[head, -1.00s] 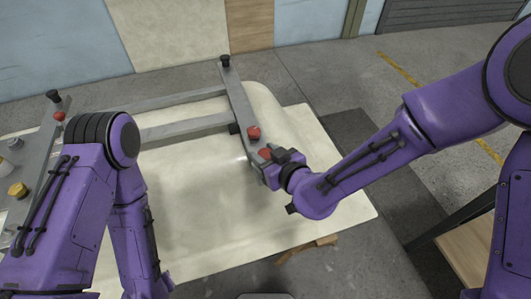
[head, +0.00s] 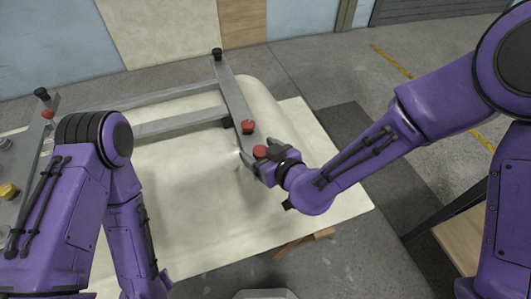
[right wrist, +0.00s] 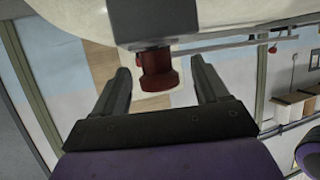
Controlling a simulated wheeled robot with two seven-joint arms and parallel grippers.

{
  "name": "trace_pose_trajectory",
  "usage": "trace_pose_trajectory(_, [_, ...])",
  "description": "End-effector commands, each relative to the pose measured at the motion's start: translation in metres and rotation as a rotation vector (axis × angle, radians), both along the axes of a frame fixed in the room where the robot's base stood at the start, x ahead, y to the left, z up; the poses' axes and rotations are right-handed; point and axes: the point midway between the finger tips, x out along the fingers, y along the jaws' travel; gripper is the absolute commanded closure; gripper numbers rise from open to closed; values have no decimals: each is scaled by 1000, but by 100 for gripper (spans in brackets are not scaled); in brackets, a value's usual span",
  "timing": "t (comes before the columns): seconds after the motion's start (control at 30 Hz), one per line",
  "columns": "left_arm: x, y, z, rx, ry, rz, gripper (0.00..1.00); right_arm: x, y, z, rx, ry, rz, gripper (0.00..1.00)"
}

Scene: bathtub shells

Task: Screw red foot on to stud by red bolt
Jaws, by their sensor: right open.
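The red foot (head: 260,152) is at the near end of the grey cross bar (head: 228,88), on the pale tub shell. The red bolt (head: 248,126) sits on the same bar, just beyond the foot. My right gripper (head: 256,153) is open, with a finger on either side of the foot. In the right wrist view the red foot (right wrist: 157,72) stands between the two spread fingers, with a gap on each side, against the grey bar end. The stud is hidden. My left arm comes in at the left; its gripper is out of view.
The upturned tub shell (head: 190,200) lies on a pale board (head: 345,210). Another grey bar with a red piece (head: 47,114), a black knob (head: 41,94) and a yellow piece (head: 8,190) is at the left. A black knob (head: 217,53) tops the cross bar's far end.

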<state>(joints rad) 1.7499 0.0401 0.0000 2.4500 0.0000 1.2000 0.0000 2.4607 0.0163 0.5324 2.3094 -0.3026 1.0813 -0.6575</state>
Motion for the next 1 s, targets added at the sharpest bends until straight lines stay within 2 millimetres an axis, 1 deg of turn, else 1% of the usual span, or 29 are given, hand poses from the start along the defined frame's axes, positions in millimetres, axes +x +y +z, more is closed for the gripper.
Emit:
trace_pose_trajectory(0.07, [0,0,-1,0,0,0,57,-7,-5,4,1,-1,0,26])
trace_pose_trajectory(0.27, [0,0,-4,0,0,0,57,-42,-27,21,0,-2,0,26])
trace_pose_trajectory(0.3, [0,0,18,0,0,0,57,-42,-28,29,-4,4,-3,26])
trace_pose_trajectory(0.5, [0,0,63,0,0,0,57,-54,-35,37,-5,4,-1,26])
trace_pose_trajectory(0.63, [0,0,87,0,0,0,57,-65,-42,41,-4,5,1,26])
trace_pose_trajectory(0.7, [0,0,96,0,0,0,57,-71,-46,42,-4,3,1,26])
trace_pose_trajectory(0.8, [0,0,102,0,0,0,57,-77,-50,42,-1,2,0,26])
trace_pose_trajectory(1.0, [0,0,102,0,0,0,57,-79,-52,39,0,0,0,26])
